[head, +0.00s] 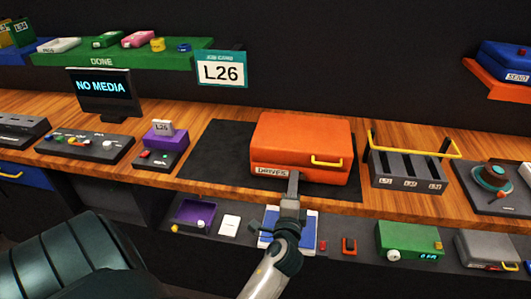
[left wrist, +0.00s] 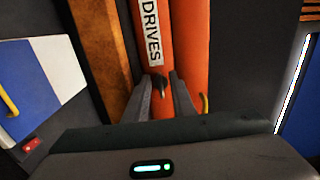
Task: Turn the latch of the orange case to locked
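The orange case (head: 300,135) lies closed on a dark mat, with a DRIVES label (head: 271,171) and a yellow handle (head: 326,162) on its front. It also shows in the left wrist view (left wrist: 190,40). There a small dark latch (left wrist: 158,84) sits on its front below the label. In the head view my gripper hides the latch. My left gripper (head: 293,174) is at the case's front; in the left wrist view its fingers (left wrist: 161,78) are apart, one on each side of the latch. I cannot tell whether they touch it. My right gripper is not in view.
A grey rack with a yellow bar (head: 405,170) stands right of the case. A purple device (head: 162,145) and a monitor (head: 104,92) stand to the left. A lower shelf in front holds a blue and white item (head: 268,240) and a green box (head: 405,240).

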